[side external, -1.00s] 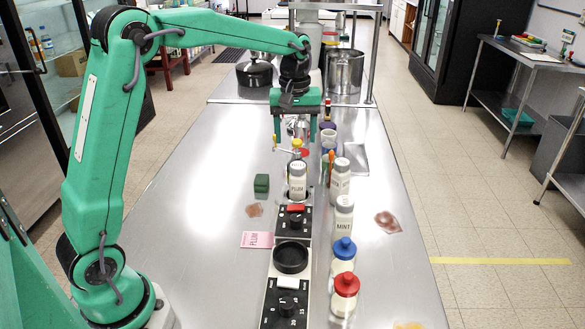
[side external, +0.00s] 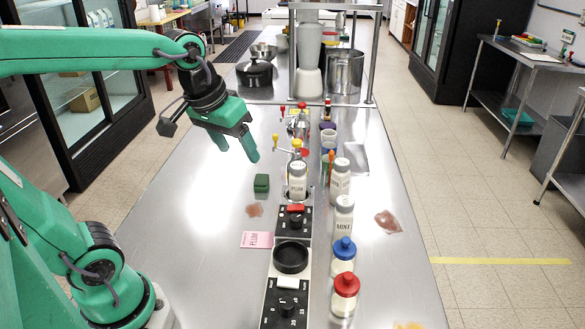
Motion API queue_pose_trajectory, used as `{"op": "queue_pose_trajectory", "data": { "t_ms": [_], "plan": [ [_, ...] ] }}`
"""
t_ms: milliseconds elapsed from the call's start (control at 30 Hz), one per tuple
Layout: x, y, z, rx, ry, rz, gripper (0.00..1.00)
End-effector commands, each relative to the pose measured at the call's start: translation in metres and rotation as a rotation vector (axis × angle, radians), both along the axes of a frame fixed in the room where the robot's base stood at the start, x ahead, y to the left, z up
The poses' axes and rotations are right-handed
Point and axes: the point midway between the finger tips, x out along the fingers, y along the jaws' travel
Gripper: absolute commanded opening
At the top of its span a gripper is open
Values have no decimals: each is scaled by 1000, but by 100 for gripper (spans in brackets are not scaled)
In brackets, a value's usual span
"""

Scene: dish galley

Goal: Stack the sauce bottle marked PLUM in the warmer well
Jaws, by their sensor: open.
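The sauce bottle marked PLUM (side external: 297,184), white with a grey cap, stands upright at the far end of the warmer strip. It appears to sit in a well there, just beyond a black control panel (side external: 286,221) with a red switch. A second, round black well (side external: 291,258) nearer the camera is empty. My gripper (side external: 236,153) is open and empty, up and to the left of the bottle and apart from it. The bottle's lower end is partly hidden by the well's rim and panel.
A row of bottles stands right of the warmer, including one marked MINT (side external: 344,217), a blue-capped one (side external: 343,256) and a red-capped one (side external: 345,294). A green block (side external: 261,183) and a pink PLUM card (side external: 257,239) lie left. The left counter is mostly clear.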

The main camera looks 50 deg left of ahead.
Motion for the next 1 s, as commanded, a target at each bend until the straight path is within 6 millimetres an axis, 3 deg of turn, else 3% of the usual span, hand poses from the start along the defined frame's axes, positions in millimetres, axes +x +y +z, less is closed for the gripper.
{"op": "queue_pose_trajectory", "data": {
  "t_ms": [200,400,1000],
  "plan": [
    [-41,-6,-13,48,-75,-128,63],
    [-62,-9,-24,80,-116,-206,63],
    [-67,-10,-28,90,-127,-228,63]
  ]
}}
